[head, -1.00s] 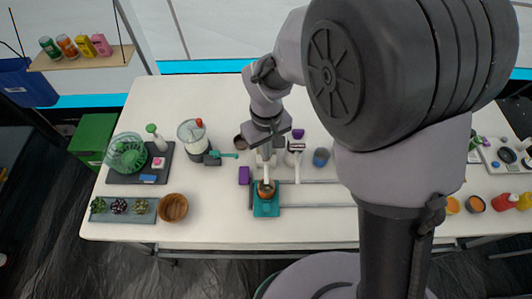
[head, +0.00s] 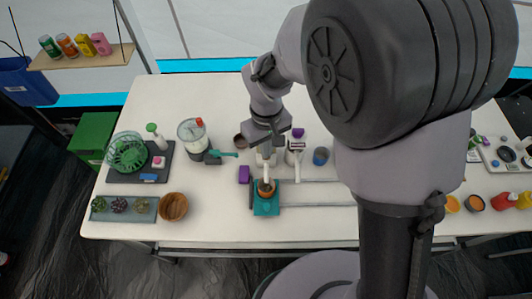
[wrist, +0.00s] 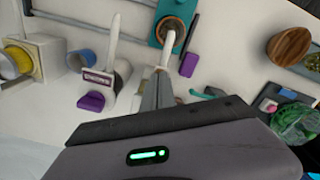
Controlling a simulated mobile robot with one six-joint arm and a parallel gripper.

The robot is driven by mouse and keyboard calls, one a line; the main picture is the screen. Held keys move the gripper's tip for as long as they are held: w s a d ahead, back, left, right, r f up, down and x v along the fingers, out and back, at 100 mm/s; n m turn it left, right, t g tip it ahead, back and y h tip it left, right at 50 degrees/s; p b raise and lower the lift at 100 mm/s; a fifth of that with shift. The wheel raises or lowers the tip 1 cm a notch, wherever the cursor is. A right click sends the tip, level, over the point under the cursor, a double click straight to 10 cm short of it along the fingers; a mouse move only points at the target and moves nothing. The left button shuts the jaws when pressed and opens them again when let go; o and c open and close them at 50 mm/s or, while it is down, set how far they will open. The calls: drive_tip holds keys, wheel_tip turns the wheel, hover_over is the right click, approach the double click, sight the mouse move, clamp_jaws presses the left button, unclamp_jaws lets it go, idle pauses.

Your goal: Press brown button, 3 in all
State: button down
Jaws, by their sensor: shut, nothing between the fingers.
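A brown round piece (head: 266,188) sits on a teal base (head: 266,207) near the table's front edge. It also shows at the top of the wrist view (wrist: 170,28). A pale stem (head: 266,172) reaches over it and hides part of it; I cannot tell for certain that this piece is the brown button. My gripper (head: 265,153) is above the table, just behind the teal base. In the wrist view my gripper (wrist: 160,80) is shut and empty, its tips beside the pale stem. I cannot tell whether they touch it.
A white-handled device (head: 296,150) stands right of my gripper, with a blue cup (head: 320,156) beyond it. A purple block (head: 244,174) lies left of the teal base. A wooden bowl (head: 173,207) is farther left. The white table (head: 215,220) is clear between them.

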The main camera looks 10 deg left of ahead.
drive_tip(key=shift+f, duration=0.2)
drive_tip(key=shift+r+p, duration=0.55)
drive_tip(key=shift+r, duration=0.15)
drive_tip(key=shift+f, duration=0.1)
drive_tip(key=shift+f+b, duration=0.6)
drive_tip(key=shift+f, duration=0.05)
drive_tip(key=shift+r, duration=0.1)
drive_tip(key=shift+r+p, duration=0.55)
drive_tip(key=shift+r, duration=0.1)
